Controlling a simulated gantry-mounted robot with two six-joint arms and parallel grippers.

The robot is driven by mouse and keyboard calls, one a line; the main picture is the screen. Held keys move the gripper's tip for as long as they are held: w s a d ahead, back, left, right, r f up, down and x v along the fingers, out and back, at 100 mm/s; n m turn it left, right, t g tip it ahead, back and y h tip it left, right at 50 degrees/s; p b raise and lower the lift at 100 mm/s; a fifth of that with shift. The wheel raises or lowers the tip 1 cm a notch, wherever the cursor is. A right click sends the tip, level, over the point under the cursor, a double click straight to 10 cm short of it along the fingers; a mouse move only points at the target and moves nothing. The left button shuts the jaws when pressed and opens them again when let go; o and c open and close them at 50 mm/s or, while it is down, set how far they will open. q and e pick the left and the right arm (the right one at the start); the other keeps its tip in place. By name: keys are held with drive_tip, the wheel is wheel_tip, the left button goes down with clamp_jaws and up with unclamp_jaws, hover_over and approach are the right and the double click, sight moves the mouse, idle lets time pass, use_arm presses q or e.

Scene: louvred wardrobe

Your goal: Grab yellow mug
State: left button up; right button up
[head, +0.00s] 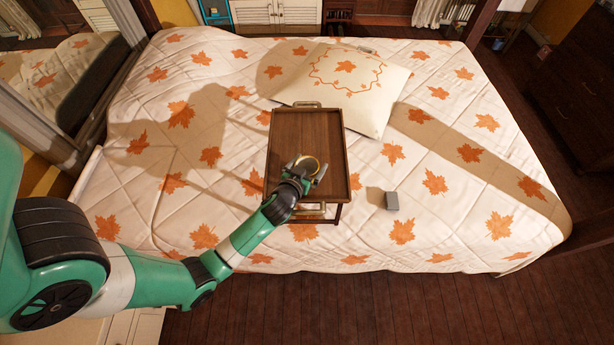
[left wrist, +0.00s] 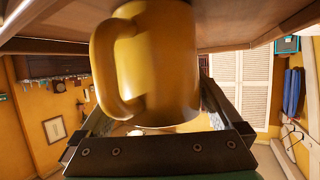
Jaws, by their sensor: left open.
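The yellow mug (left wrist: 150,65) fills the upper middle of the left wrist view, with its handle (left wrist: 112,75) toward the left. In the head view only its round rim (head: 318,163) shows, over the dark wooden tray (head: 300,128). My left gripper (head: 308,170) reaches over the tray at the mug. In the left wrist view its open jaws (left wrist: 150,125) have a finger on each side of the mug. I cannot tell whether either finger touches it. The lower part of the mug is hidden by my gripper in the head view. My right gripper is not in view.
The tray stands on a bed with a leaf-patterned quilt (head: 430,220). A pillow (head: 375,95) lies behind it and a small grey box (head: 392,201) to its right. Metal handles (head: 307,104) sit at the tray's ends. The quilt at the right is mostly clear.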

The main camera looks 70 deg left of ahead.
use_arm(q)
drive_tip(key=c, duration=1.4)
drive_tip(key=shift+r, duration=0.5)
wheel_tip(320, 180, up, 3)
drive_tip(key=shift+d+r+p, duration=0.1)
drive_tip(key=shift+d+p, duration=0.05)
drive_tip(key=shift+p, duration=0.8)
drive_tip(key=s+d+r, duration=0.1)
drive_tip(key=d+r, duration=0.1)
drive_tip(key=s+d+r+p, duration=0.1)
drive_tip(key=s+d+r, duration=0.1)
drive_tip(key=d+r, duration=0.1)
drive_tip(key=shift+s+d+r+p, duration=0.1)
drive_tip(key=shift+d+r+p, duration=0.2)
drive_tip(key=shift+d+r, duration=0.05)
drive_tip(key=s+d+r+p, duration=0.3)
drive_tip(key=d+p, duration=0.3)
drive_tip(key=p, duration=0.1)
drive_tip(key=shift+s+p, duration=0.3)
drive_tip(key=shift+s, duration=0.05)
